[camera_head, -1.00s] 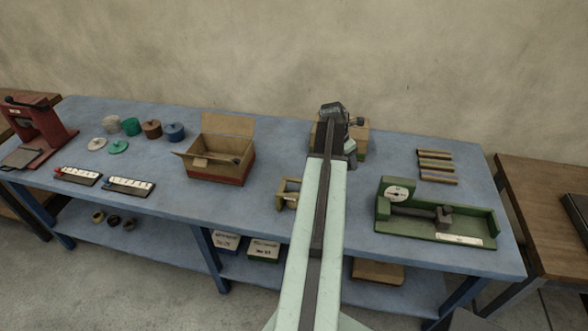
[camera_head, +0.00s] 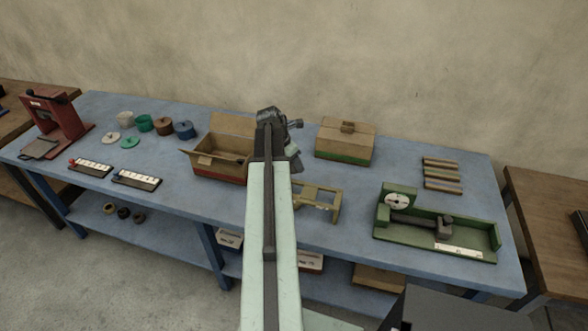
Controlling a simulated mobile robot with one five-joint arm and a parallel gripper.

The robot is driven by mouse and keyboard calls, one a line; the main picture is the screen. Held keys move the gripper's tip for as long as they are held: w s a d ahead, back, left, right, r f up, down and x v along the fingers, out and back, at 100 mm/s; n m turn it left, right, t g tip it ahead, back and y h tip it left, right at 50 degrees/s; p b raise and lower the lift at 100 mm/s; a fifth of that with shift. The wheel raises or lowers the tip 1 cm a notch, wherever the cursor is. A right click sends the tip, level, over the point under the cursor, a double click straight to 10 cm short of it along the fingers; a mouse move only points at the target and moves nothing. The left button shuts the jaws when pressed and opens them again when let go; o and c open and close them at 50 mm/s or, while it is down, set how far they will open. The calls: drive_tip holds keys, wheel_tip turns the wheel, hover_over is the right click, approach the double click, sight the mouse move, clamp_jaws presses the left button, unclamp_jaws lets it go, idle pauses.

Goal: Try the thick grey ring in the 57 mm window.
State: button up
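A tan gauge-like frame (camera_head: 330,203) with openings stands on the blue bench, just right of my arm; its left end is hidden behind the arm. I cannot read any window sizes on it. I cannot pick out a thick grey ring for sure. Several small rings (camera_head: 123,212) lie on the lower shelf at left, dark and tan.
A green dial fixture (camera_head: 430,235) is at right. Bare bench lies right of the frame.

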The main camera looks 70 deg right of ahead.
sight(295, 169)
drive_tip(key=s+a+r+m+g+p, duration=0.1)
drive_tip(key=s+a+r+m+p, duration=0.25)
drive_tip(key=a, duration=0.45)
drive_tip(key=shift+n+y, duration=0.25)
drive_tip(key=shift+y, duration=0.05)
drive_tip(key=shift+f+b, duration=2.2)
drive_tip(key=shift+b, duration=0.55)
drive_tip(key=shift+f+b, duration=0.5)
drive_tip(key=o, duration=1.5)
drive_tip(key=o, duration=0.4)
